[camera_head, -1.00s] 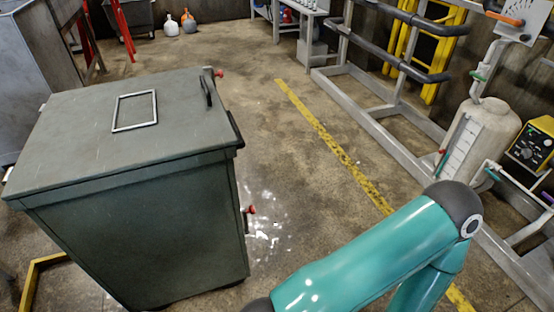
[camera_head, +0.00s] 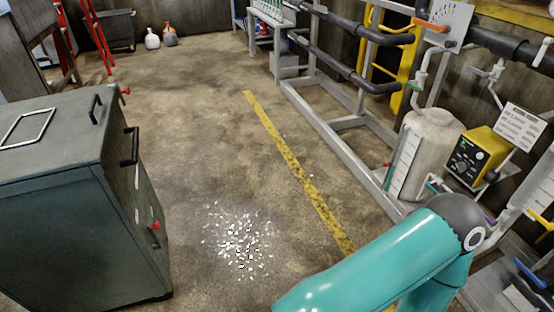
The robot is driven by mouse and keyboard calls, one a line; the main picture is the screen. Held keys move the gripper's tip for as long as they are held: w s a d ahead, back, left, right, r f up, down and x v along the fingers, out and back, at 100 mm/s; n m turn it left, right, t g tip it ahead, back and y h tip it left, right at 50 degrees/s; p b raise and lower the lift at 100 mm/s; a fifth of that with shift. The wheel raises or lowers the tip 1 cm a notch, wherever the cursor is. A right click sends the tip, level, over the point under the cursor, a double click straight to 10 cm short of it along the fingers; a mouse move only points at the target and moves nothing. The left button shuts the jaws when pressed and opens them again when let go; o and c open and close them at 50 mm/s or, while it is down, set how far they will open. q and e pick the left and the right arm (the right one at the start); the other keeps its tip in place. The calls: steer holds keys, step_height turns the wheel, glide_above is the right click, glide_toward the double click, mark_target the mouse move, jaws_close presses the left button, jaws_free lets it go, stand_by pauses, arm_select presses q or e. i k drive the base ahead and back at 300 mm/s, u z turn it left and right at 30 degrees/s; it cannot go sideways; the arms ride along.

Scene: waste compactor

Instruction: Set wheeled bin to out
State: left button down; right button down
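A dark grey bin (camera_head: 117,28) that looks like the wheeled bin stands against the back wall at the upper left; its wheels are too small to make out clearly. A large grey-green metal cabinet (camera_head: 75,230) with a lid, black handles and red knobs stands close at the left, cut off by the picture edge. I cannot tell whether a bin is inside it. A teal link of my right arm crosses the lower right. Neither of my grippers shows, and my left arm is out of view.
A yellow floor line (camera_head: 290,165) runs through open concrete floor. Bright specks (camera_head: 238,240) lie right of the cabinet. A grey pipe frame (camera_head: 330,110), a white tank (camera_head: 425,150) and a yellow control box (camera_head: 475,157) line the right. Two bottles (camera_head: 160,38) stand at the back.

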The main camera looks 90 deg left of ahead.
mark_target(78, 239)
steer(key=z, duration=0.5)
steer(key=i, duration=0.35)
steer(key=u, duration=2.8)
steer(key=i, duration=0.3)
steer(key=u, duration=1.95)
steer(key=k, duration=0.45)
steer(key=u, duration=0.45)
steer(key=i, duration=1.6)
steer(key=z, duration=0.45)
